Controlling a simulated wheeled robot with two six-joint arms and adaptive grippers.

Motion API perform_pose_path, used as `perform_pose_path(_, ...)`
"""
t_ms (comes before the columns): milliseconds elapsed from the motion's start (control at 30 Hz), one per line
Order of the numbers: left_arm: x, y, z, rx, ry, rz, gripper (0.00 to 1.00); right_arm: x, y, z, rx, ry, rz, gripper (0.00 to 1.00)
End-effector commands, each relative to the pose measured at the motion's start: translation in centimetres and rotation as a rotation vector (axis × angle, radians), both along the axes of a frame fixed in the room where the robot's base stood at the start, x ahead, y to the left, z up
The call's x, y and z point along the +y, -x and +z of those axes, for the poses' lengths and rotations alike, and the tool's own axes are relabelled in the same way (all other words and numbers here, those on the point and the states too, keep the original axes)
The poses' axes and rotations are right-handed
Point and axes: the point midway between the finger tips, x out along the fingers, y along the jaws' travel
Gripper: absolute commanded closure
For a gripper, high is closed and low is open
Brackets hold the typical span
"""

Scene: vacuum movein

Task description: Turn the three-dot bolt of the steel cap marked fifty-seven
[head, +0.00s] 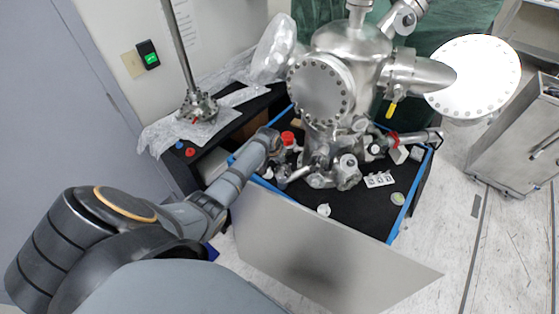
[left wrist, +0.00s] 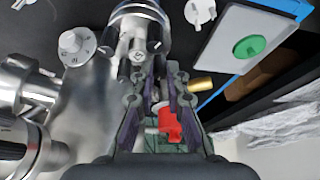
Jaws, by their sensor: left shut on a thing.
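In the left wrist view, a round steel cap (left wrist: 140,14) stands at the top middle, with dark bolts around its rim and a pale bolt (left wrist: 138,55) facing me. I cannot read a number on it or count dots. My left gripper (left wrist: 160,72) reaches to the near side of this cap, its fingertips close together at a bolt, which they largely hide. In the head view my left arm reaches in from the left to the near side of the steel fittings (head: 342,172). My right gripper is not in view.
A red knob (left wrist: 170,124) shows between my fingers, lower down. A pale marked knob (left wrist: 76,44) and steel tubes lie to the left. A grey plate with a green disc (left wrist: 249,47) lies at right. A large steel chamber (head: 345,60) rises above the black tabletop, with a grey panel (head: 315,255) in front.

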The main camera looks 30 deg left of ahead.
Motion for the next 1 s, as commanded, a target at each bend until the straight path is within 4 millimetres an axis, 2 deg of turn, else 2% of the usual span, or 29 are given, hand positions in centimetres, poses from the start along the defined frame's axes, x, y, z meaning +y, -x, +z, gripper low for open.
perform_pose_path(200,0.03,-0.03,0.05,-0.001,-0.001,0.0,1.0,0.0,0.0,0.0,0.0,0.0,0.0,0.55)
perform_pose_path(233,0.03,-0.03,0.05,-0.001,-0.001,0.0,0.84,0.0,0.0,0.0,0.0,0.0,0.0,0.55)
perform_pose_path(400,0.02,-0.03,0.03,-0.001,-0.001,0.001,0.64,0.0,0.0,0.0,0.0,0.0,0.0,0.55)
perform_pose_path(833,-0.03,-0.01,0.01,0.0,0.001,0.007,0.64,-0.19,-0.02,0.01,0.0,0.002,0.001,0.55)
perform_pose_path(1000,-0.26,-0.04,-0.02,0.001,0.002,0.117,0.64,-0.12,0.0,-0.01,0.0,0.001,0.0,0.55)
